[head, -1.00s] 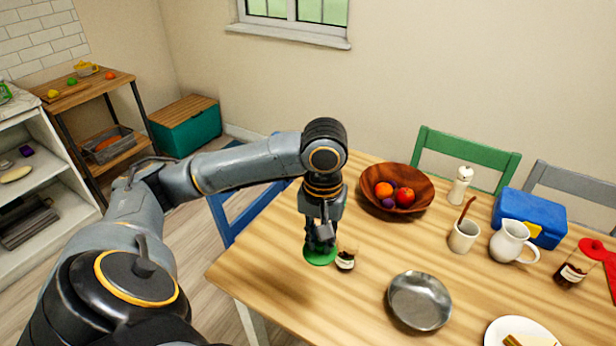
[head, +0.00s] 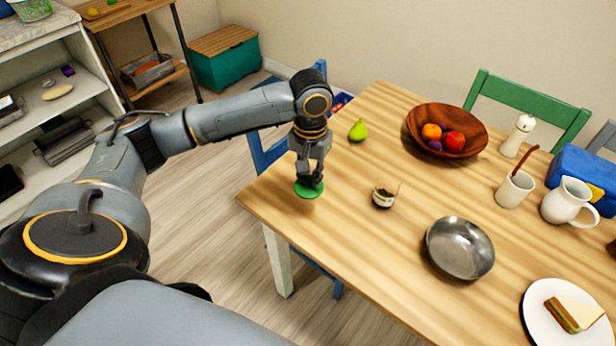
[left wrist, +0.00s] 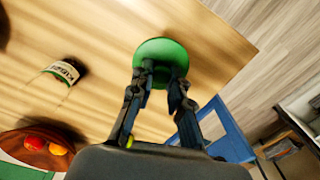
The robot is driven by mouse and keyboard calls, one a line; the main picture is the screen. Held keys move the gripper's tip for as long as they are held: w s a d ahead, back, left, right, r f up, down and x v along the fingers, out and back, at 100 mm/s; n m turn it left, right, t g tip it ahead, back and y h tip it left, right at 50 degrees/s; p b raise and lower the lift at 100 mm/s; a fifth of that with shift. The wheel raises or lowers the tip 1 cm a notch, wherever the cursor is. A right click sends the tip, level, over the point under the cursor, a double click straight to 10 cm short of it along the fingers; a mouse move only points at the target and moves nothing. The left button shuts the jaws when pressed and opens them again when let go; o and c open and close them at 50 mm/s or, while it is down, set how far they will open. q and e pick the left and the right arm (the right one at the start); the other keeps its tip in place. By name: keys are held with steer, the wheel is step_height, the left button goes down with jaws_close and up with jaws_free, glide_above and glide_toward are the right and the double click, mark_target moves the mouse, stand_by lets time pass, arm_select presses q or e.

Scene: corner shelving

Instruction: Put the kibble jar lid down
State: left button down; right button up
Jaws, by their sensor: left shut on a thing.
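The kibble jar lid is a round green disc (head: 309,190), also seen in the left wrist view (left wrist: 161,52). My left gripper (head: 310,180) is shut on the lid and points down over the table's left corner area. In the left wrist view my left gripper's fingertips (left wrist: 163,72) meet the lid's near side. I cannot tell whether the lid touches the tabletop. The small open glass kibble jar (head: 385,193) stands on the table to the right of the lid, apart from it; its label shows in the left wrist view (left wrist: 64,72). My right gripper is not in view.
A metal bowl (head: 460,248), a white mug (head: 514,190) and a sandwich plate (head: 540,300) are to the right. The wooden table's (head: 330,240) left edge is close to the lid; bare wood lies in front.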

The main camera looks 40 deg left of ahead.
arm_select(q)
steer(key=w+a+f, duration=0.1)
steer(key=w+f, duration=0.2)
steer(key=w+a+f, duration=0.1)
steer(key=f, duration=0.1)
steer(key=shift+w+a+f, duration=0.15)
steer(key=shift+w+a, duration=0.1)
steer(key=shift+a, duration=0.05)
steer(key=shift+w+a+f, duration=0.2)
steer(key=shift+w+f, duration=0.15)
steer(key=shift+f, duration=0.1)
steer(key=shift+a+f, duration=0.1)
steer(key=shift+f, duration=1.55)
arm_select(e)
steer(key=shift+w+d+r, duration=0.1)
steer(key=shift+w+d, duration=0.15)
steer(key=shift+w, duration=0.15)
arm_select(q)
steer(key=shift+f, duration=0.15)
steer(key=c, duration=1.3)
jaws_free()
step_height(320, 180, up, 12)
steer(key=shift+r, duration=0.2)
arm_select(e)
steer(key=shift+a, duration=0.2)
arm_select(q)
steer(key=shift+f, duration=0.15)
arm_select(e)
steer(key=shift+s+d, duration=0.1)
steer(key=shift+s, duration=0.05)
